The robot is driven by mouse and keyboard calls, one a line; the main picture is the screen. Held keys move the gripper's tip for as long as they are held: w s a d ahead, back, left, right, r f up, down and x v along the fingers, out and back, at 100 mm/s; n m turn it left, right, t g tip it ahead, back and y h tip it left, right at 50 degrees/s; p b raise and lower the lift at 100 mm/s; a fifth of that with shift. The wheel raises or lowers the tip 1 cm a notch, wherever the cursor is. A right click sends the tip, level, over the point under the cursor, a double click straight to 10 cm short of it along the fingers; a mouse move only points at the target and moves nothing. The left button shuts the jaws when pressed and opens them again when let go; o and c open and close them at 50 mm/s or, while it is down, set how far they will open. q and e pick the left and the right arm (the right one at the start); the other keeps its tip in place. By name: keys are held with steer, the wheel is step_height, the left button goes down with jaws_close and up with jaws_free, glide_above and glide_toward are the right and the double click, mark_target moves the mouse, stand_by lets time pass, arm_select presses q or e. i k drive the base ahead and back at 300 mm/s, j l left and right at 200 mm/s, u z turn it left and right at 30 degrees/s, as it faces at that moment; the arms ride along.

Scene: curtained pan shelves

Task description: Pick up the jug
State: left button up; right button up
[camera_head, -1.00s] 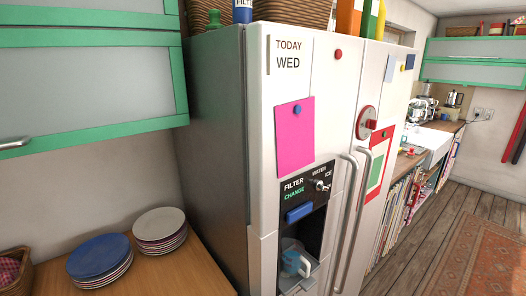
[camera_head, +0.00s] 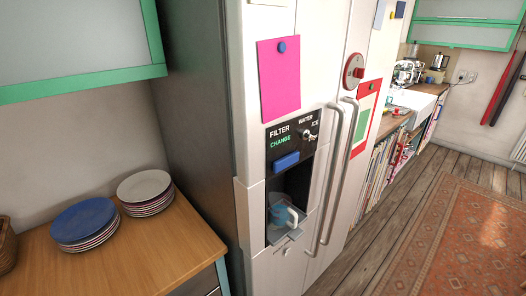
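The jug's left part sits deeper in the recess and is hard to make out. Neither of my grippers shows in the view.
Two long vertical fridge handles (camera_head: 327,175) stick out just right of the recess. A wooden counter (camera_head: 185,245) with plate stacks (camera_head: 85,222) is at the left. Wooden floor (camera_head: 400,215) and a patterned rug (camera_head: 460,235) lie open at the right.

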mark_target(281, 204)
steer(key=i+l, duration=0.15)
steer(key=l, duration=0.35)
steer(key=i+l, duration=0.15)
steer(key=l, duration=0.35)
steer(key=i+l+u, duration=0.1)
steer(key=l, duration=0.45)
steer(key=i+l, duration=0.2)
steer(key=l, duration=0.3)
steer(key=i+l, duration=0.15)
steer(key=l, duration=0.4)
steer(key=i+l+u, duration=0.1)
steer(key=l, duration=0.4)
steer(key=i+l, duration=0.15)
steer(key=l, duration=0.4)
steer(key=i+l, duration=0.15)
steer(key=l, duration=0.35)
steer(key=i, duration=0.65)
steer(key=j+u, duration=0.05)
